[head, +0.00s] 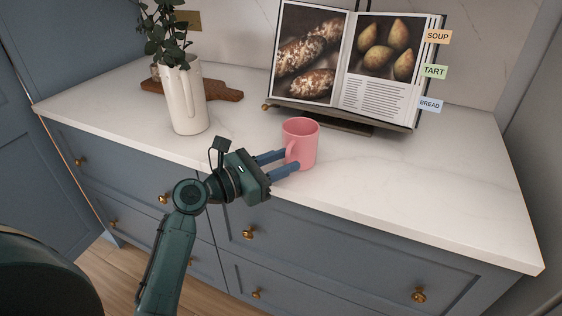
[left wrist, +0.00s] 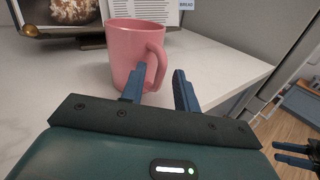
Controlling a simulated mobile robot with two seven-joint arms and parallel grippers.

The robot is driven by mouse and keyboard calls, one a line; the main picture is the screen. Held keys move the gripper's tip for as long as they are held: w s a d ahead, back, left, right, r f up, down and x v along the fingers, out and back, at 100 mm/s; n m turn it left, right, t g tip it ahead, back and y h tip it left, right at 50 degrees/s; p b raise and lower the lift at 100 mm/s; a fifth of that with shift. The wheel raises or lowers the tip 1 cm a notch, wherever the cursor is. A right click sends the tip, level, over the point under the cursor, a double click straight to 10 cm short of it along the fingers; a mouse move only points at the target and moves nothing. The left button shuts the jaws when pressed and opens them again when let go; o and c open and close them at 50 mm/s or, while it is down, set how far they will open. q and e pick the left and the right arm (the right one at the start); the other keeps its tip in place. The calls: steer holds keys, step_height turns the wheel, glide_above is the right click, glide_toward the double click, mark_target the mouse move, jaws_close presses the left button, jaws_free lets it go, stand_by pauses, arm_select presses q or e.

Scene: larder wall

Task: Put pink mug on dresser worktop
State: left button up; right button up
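The pink mug (head: 301,143) stands upright on the pale marble dresser worktop (head: 420,190), near its front edge. It also shows in the left wrist view (left wrist: 130,48), with its handle toward my gripper. My left gripper (head: 277,163) is at the mug's handle side, its blue fingers apart. In the left wrist view the fingers (left wrist: 160,85) lie either side of the handle's lower part, with a gap visible, so it looks open. My right gripper (left wrist: 292,155) shows at the right edge of the left wrist view, empty, with its fingers apart.
An open cookbook (head: 345,60) on a dark stand is behind the mug. A white jug (head: 183,100) with leafy stems and a wooden board (head: 222,91) stand to the left. The worktop's right part is clear. Blue drawers (head: 330,250) with brass knobs are below.

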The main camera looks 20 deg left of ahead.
arm_select(q)
steer(key=shift+r, duration=0.1)
steer(key=v, duration=1.2)
steer(key=s+d+f+m+g+y, duration=0.1)
steer(key=d+f+m+y, duration=0.15)
steer(key=f+m, duration=0.4)
steer(key=s+d+f+m+g+y, duration=0.1)
steer(key=d+f+m+g+y, duration=0.15)
steer(key=f+m, duration=0.45)
steer(key=s+d+f+m, duration=0.7)
steer(key=s+d+m, duration=0.1)
steer(key=m, duration=0.8)
steer(key=shift+s+d+m+y, duration=0.3)
steer(key=shift+s+d+m, duration=0.05)
steer(key=shift+d, duration=0.45)
steer(key=shift+s, duration=0.1)
